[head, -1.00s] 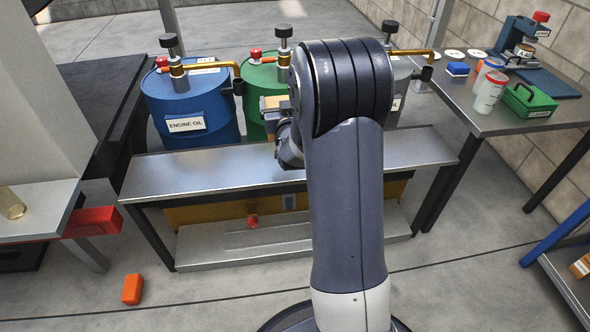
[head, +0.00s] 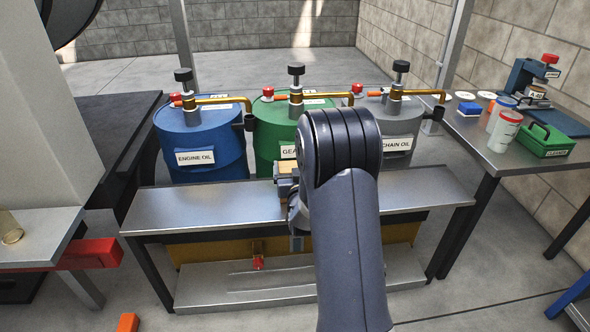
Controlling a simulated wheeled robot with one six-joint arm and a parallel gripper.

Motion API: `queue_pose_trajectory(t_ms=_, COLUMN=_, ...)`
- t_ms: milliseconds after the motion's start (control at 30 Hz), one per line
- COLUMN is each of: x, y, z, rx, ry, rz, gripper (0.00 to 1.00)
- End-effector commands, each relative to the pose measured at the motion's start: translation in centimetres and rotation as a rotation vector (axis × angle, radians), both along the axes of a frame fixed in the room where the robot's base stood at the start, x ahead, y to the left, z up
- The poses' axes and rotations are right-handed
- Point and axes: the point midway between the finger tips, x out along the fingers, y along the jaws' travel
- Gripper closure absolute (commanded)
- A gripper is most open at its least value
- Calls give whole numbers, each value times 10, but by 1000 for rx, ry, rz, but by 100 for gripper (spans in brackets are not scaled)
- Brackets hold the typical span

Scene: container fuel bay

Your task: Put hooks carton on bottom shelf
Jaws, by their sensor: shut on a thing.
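A small tan carton (head: 286,168) shows in the head view just left of my arm, above the steel bench. My gripper (head: 287,185) is shut on it. My arm hides part of the gripper and the carton's right side, and no label on the carton can be read. A blue shelf frame (head: 572,296) shows only as a corner at the lower right edge. Its shelf boards are mostly out of view.
A steel bench (head: 180,209) stands ahead, with blue (head: 197,135), green (head: 266,135) and grey (head: 398,158) drums behind it. A worktable (head: 478,158) with jars and a green box (head: 545,142) is at right. An orange block (head: 128,323) lies on the floor at lower left.

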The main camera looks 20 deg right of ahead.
Motion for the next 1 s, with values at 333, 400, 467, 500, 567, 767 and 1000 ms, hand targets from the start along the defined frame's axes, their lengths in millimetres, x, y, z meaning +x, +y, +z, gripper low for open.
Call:
queue_pose_trajectory(t_ms=333, x=0, y=0, z=-1, rx=0, ry=0, rz=0, gripper=7)
queue_pose_trajectory(t_ms=400, x=0, y=0, z=-1, rx=0, ry=0, rz=0, gripper=2)
queue_pose_trajectory(t_ms=467, x=0, y=0, z=-2, rx=0, ry=0, rz=0, gripper=0)
queue_pose_trajectory(t_ms=500, x=0, y=0, z=-1, rx=0, ry=0, rz=0, gripper=0)
queue_pose_trajectory(t_ms=567, x=0, y=0, z=-1, rx=0, ry=0, rz=0, gripper=0)
queue_pose_trajectory(t_ms=767, x=0, y=0, z=3, rx=0, ry=0, rz=0, gripper=0)
queue_pose_trajectory(t_ms=1000, x=-35, y=11, z=2, rx=1, ry=3, rz=1, gripper=0)
